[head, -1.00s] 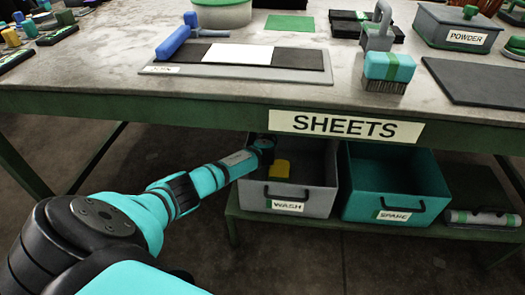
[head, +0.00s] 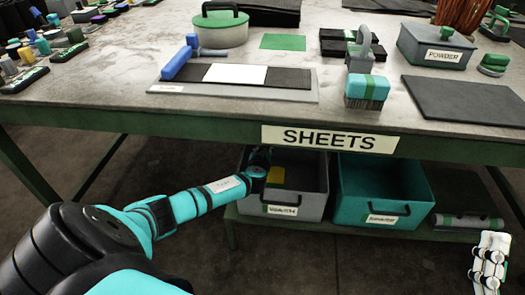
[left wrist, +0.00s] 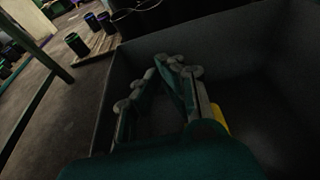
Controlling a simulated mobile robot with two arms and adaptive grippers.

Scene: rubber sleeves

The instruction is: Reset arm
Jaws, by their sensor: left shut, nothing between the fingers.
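My left arm reaches to the grey WASH bin (head: 313,208) on the shelf under the table. In the left wrist view my left gripper (left wrist: 172,62) is shut and empty, with its fingers over or inside the bin. In the head view its fingers are hidden behind the wrist. A yellow thing (head: 277,175) lies in the bin; part of it shows beside the gripper in the left wrist view (left wrist: 220,118). My right gripper (head: 490,262) shows at the lower right, clear of the table; its jaw opening is unclear.
The teal SPARE bin (head: 383,196) stands right of the WASH bin. The table's front edge (head: 215,137) runs above both bins. A blue roller (head: 180,60), a brush (head: 367,90) and a POWDER box (head: 436,48) are on the table. Floor is open in front.

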